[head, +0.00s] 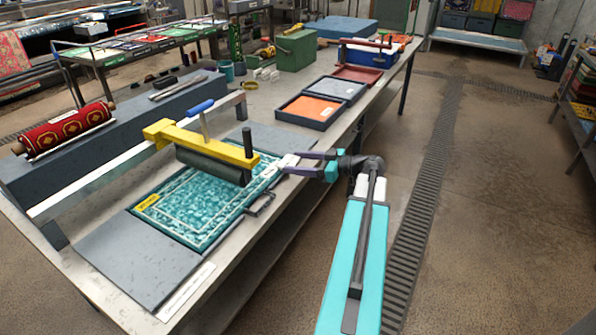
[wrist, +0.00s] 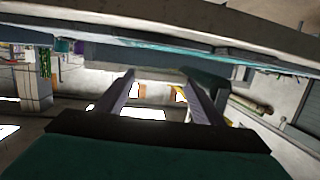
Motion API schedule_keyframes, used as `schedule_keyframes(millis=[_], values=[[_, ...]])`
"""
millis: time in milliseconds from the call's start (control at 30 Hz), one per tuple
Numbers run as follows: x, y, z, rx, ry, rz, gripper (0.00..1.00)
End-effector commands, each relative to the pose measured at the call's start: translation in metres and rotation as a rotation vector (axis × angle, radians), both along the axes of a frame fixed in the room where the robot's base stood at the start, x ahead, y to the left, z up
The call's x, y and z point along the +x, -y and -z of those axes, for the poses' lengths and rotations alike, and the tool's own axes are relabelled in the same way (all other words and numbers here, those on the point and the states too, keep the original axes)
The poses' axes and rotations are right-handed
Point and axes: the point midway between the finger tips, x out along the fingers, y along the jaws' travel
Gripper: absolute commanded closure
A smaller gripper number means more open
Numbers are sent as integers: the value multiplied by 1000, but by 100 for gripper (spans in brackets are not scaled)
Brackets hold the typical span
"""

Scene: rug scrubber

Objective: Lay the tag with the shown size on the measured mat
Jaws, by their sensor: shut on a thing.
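The teal patterned mat (head: 190,205) lies flat on the bench, partly under a yellow frame (head: 185,138) with a dark roller. A yellow label (head: 146,202) lies at its left corner. My gripper (head: 288,162) reaches in from the right, at the mat's far right corner. A small white piece, apparently the tag (head: 289,159), shows at its fingertips; its print cannot be read. My gripper also shows in the wrist view (wrist: 160,85), with both fingers spread apart; the held piece is not clear there.
A metal rail (head: 100,178) crosses the bench behind the mat. A rolled red rug (head: 66,128) lies at the left. Trays with orange (head: 310,109) and grey (head: 338,88) contents stand beyond my gripper. A dark clip-like thing (head: 262,204) lies at the mat's right edge.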

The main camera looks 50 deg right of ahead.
Motion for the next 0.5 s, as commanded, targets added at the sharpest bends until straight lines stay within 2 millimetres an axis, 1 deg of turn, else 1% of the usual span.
schedule_keyframes(millis=[333, 500], values=[[0, 1, 26, 1, 0, 1, 60], [0, 0, 32, 0, 0, 1, 60]])
